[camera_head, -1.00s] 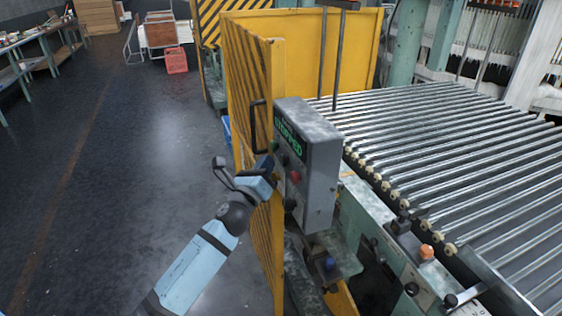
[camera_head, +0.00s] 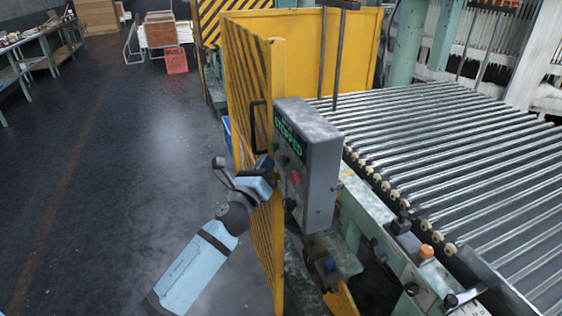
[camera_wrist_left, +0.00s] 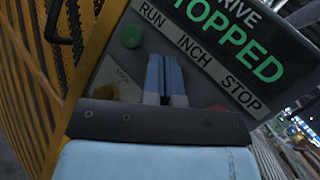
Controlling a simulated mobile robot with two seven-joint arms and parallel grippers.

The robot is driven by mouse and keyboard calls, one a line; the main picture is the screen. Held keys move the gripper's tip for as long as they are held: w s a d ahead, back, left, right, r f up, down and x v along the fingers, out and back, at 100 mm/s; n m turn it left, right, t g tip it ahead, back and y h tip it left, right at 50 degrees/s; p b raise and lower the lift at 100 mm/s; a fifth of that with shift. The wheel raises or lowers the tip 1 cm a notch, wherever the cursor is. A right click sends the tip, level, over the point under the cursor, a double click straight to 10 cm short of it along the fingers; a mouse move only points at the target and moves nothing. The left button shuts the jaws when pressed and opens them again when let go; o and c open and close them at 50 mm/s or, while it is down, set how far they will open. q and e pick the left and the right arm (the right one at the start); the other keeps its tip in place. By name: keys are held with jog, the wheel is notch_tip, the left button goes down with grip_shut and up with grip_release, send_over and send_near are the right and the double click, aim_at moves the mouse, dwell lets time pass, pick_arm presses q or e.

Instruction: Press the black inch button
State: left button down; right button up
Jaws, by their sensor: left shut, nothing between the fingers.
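The grey control box (camera_head: 322,175) stands on the yellow guard and has a lit green STOPPED display (camera_head: 289,138). In the left wrist view its panel (camera_wrist_left: 160,43) carries the labels RUN, INCH and STOP. A green button (camera_wrist_left: 131,36) sits under RUN, and a red button (camera_wrist_left: 217,108) is partly covered at the right. My left gripper (camera_head: 267,164) is at the panel face, shut and empty. In the left wrist view its fingers (camera_wrist_left: 165,62) point up toward the INCH label and cover the place below it. The black inch button is not clearly visible; contact cannot be told. My right gripper is out of view.
The yellow guard (camera_head: 252,85) with a black handle (camera_head: 259,127) stands beside my left arm. A roller conveyor (camera_head: 450,150) lies to the right of the box. A yellow knob (camera_wrist_left: 104,92) sits low on the panel. The floor (camera_head: 110,180) at left is open.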

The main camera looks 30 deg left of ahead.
pick_arm(q)
jog(key=shift+w, duration=0.1)
dwell(0.6)
jog(key=shift+w+d, duration=0.25)
jog(key=shift+d, duration=0.05)
